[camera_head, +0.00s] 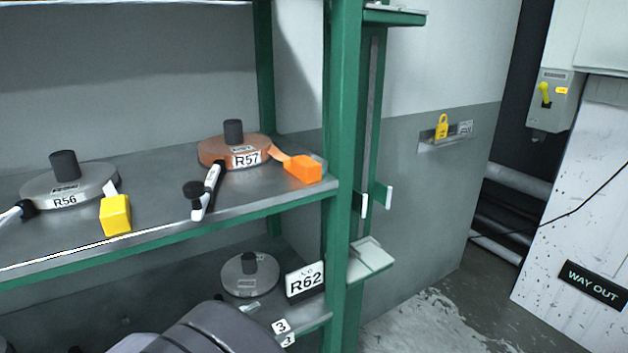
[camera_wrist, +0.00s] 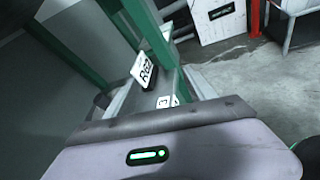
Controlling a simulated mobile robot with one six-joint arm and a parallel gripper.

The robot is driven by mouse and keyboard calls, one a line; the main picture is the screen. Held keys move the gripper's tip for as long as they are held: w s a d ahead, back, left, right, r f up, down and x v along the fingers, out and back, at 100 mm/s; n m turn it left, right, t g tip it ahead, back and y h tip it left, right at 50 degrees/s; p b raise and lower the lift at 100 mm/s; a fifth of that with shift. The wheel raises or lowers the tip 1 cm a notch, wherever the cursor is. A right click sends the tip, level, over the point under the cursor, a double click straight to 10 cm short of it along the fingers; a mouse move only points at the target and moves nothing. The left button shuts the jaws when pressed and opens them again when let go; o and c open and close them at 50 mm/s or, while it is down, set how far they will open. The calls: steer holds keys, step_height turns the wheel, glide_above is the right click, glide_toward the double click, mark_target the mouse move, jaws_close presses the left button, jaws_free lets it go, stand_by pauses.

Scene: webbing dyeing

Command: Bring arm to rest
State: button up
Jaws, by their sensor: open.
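My gripper's jaws show in neither view. In the head view a dark grey, rounded part of my own arm fills the bottom edge, in front of the lower shelf. In the wrist view a pale, dark-edged part of my own body with a green light fills the bottom. No held object can be seen.
The green-framed shelf (camera_head: 343,200) holds reels R56 (camera_head: 97,187) and R57 (camera_head: 212,149), a yellow block (camera_head: 115,215) and an orange block (camera_head: 303,169). A lower reel (camera_head: 238,277) sits beside the R62 sign (camera_head: 305,281), also in the wrist view (camera_wrist: 146,70). Floor (camera_head: 430,320) at right is clear.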

steer(key=s+d+r+m+g+y, duration=0.1)
steer(key=s+d+m+g, duration=0.1)
steer(key=d+m+g, duration=0.3)
steer(key=s+d+r+m, duration=0.2)
steer(key=d, duration=0.5)
steer(key=s+d+r+m+g+y, duration=0.1)
steer(key=s+d+m+g, duration=0.25)
steer(key=d, duration=0.25)
steer(key=s+d+r+m+t+y, duration=0.1)
steer(key=s+m+y, duration=0.3)
steer(key=m, duration=0.5)
steer(key=s+d+r+m+t+y, duration=0.1)
steer(key=s+r+m+y, duration=0.3)
steer(key=s+m, duration=0.4)
steer(key=shift+s+d+m+t+y, duration=0.25)
steer(key=shift+d+m+t+y, duration=0.1)
steer(key=shift+m+y, duration=0.45)
